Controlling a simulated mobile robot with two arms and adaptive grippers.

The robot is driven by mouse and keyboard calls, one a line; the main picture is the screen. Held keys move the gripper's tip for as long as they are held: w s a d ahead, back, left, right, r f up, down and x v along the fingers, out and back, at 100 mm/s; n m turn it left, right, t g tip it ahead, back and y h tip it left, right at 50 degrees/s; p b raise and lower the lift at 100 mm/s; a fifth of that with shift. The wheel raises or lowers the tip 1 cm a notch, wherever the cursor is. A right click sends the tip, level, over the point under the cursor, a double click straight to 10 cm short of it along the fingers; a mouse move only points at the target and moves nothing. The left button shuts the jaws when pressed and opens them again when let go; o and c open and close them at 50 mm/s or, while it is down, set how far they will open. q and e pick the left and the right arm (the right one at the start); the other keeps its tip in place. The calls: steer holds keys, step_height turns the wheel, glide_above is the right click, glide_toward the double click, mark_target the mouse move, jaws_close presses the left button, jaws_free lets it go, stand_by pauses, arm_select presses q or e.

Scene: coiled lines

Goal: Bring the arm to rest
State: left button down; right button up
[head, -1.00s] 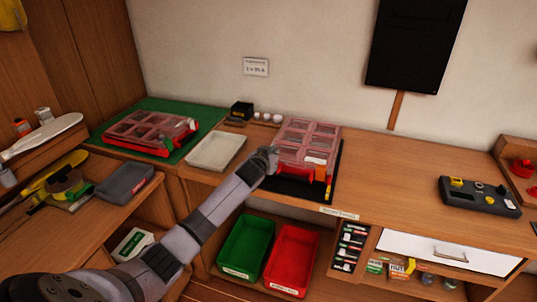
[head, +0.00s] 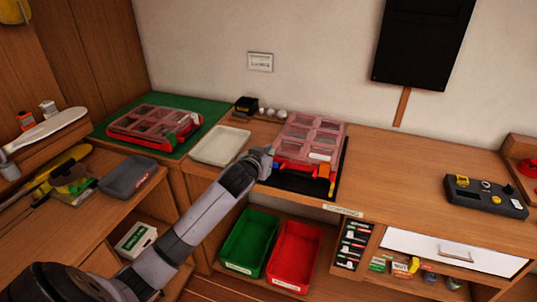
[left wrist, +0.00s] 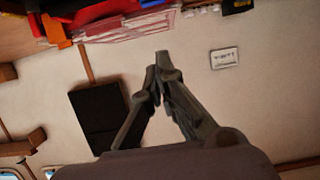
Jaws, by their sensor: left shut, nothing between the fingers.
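My left arm reaches up from the bottom left of the head view. Its gripper (head: 266,160) is shut and empty, at the front left corner of a red box with a clear lid (head: 312,140). I cannot tell whether it touches the box. In the left wrist view the two dark fingers (left wrist: 158,72) are closed together, with the wall behind them. The box's clear lid and red and orange parts (left wrist: 105,22) show upside down at the top of that view. My right gripper is not in view.
A similar red box (head: 150,125) lies on a green mat (head: 207,108) at the left. A pale tray (head: 220,146) lies between the boxes. Green (head: 233,262) and red (head: 278,272) bins stand below.

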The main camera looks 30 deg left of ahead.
arm_select(q)
steer(key=shift+w, duration=0.1)
stand_by(0.3)
steer(key=s+d+f+m+g+h, duration=0.15)
steer(key=s+f, duration=0.35)
steer(key=f, duration=0.8)
steer(key=s+d+f+g, duration=0.1)
steer(key=s+f+g, duration=0.3)
steer(key=f, duration=0.8)
steer(key=s+d+f+m+g, duration=0.1)
steer(key=s+f, duration=0.5)
steer(key=f, duration=0.7)
steer(key=s+d+f+m+g+h, duration=0.1)
steer(key=s+d+f+g, duration=0.15)
steer(key=s+f, duration=0.6)
steer(key=s+d+f+g, duration=0.1)
steer(key=s+d+f, duration=0.4)
steer(key=s, duration=0.6)
steer(key=s+d+f+m+g, duration=0.1)
steer(key=s+f, duration=0.3)
steer(key=s, duration=0.7)
steer(key=s+d+f+g, duration=0.2)
steer(key=s+d+f, duration=0.2)
steer(key=s, duration=0.6)
steer(key=shift+s+d+m+h, duration=0.15)
steer(key=shift+s+m+h, duration=0.2)
steer(key=shift+h, duration=0.1)
